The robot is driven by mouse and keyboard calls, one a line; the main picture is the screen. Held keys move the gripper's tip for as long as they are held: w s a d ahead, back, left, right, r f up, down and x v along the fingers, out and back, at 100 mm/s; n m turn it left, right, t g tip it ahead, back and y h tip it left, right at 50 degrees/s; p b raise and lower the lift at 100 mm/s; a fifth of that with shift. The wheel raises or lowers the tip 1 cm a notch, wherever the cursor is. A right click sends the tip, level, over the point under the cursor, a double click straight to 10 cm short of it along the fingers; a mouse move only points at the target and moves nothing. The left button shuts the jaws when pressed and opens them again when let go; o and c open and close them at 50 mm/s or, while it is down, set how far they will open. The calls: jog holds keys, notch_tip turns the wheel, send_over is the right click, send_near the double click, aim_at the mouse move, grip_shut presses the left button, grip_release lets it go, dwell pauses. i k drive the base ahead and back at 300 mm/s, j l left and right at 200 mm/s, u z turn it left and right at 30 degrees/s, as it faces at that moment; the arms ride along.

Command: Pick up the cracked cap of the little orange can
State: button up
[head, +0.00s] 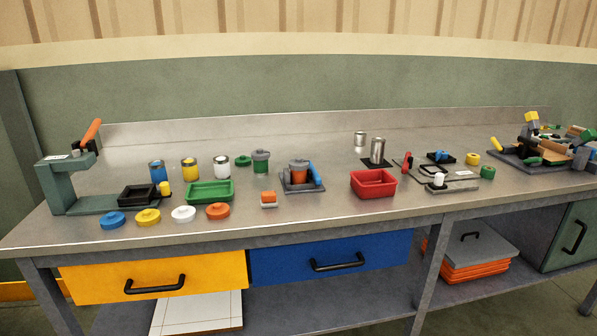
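The little orange can (299,176) stands upright in a grey holder (292,190) with a blue lever or clamp (317,176) on its right side, mid-bench. A dark grey cap (299,163) appears to sit on top of the can. It is too small to tell whether it is cracked or loose. My gripper is not in view.
Loose lids, including an orange one (217,211), line the front edge. A red tray (374,191) stands to the right. Bench behind the holder is clear.

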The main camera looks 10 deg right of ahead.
aim_at(297, 163)
jog(key=i+j, duration=0.1)
jog(key=i, duration=0.55)
jog(key=i+j, duration=0.15)
jog(key=i, duration=0.5)
jog(key=l+z, duration=0.05)
